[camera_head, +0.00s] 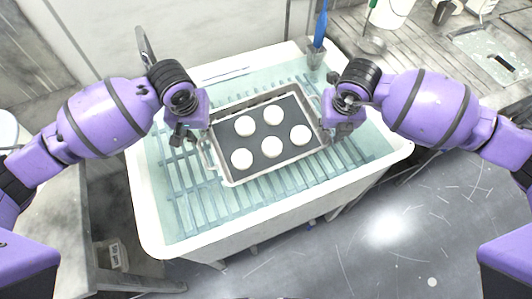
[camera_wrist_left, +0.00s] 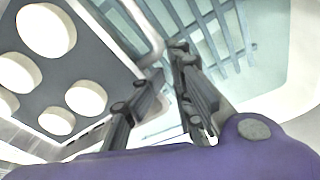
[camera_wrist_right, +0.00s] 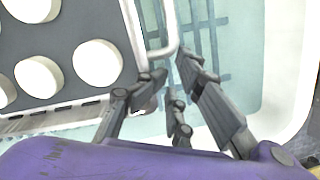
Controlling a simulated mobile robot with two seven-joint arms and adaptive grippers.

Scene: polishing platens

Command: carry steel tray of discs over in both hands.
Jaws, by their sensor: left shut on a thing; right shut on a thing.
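The steel tray (camera_head: 228,179) has a dark lining and carries several round white discs (camera_head: 271,146). It is over the white tub, tilted in the picture with its right end higher. My left gripper (camera_head: 190,136) is shut on the tray's left end handle, and the handle shows between the fingers in the left wrist view (camera_wrist_left: 165,85). My right gripper (camera_head: 328,112) is shut on the right end handle, and its fingers flank the handle in the right wrist view (camera_wrist_right: 170,85). The fingertips are partly hidden in the head view.
The white tub (camera_head: 255,230) has a slatted rack (camera_head: 190,205) in pale water. A blue-handled brush (camera_head: 320,28) stands in a holder at the tub's back rim. A grey bench (camera_head: 70,230) is at the left. A wet floor (camera_head: 420,210) lies at the right.

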